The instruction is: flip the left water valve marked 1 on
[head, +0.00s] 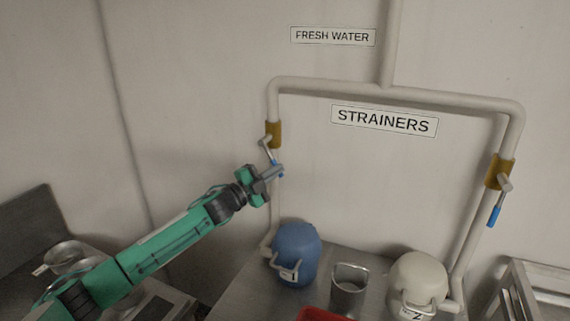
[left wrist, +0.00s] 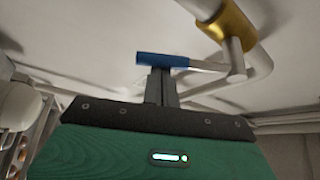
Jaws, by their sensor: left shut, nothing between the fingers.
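The left water valve has a brass body (head: 274,134) on the left branch of the pipe, above the blue strainer (head: 297,254) marked 1. Its grey lever with a blue grip (head: 279,171) hangs down, tilted slightly right. My left gripper (head: 275,171) is at the blue grip and partly covers it. In the left wrist view the closed fingers (left wrist: 161,86) reach up to the blue grip (left wrist: 163,60), touching or nearly touching it; the brass body (left wrist: 228,22) is at upper right. The fingers hold nothing. My right gripper is not in view.
The right valve (head: 497,172) has its blue-gripped lever hanging down, above a cream strainer (head: 418,279) marked 2. A metal cup (head: 348,293) and a red container (head: 320,315) are on the metal counter. The wall around the left valve is clear.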

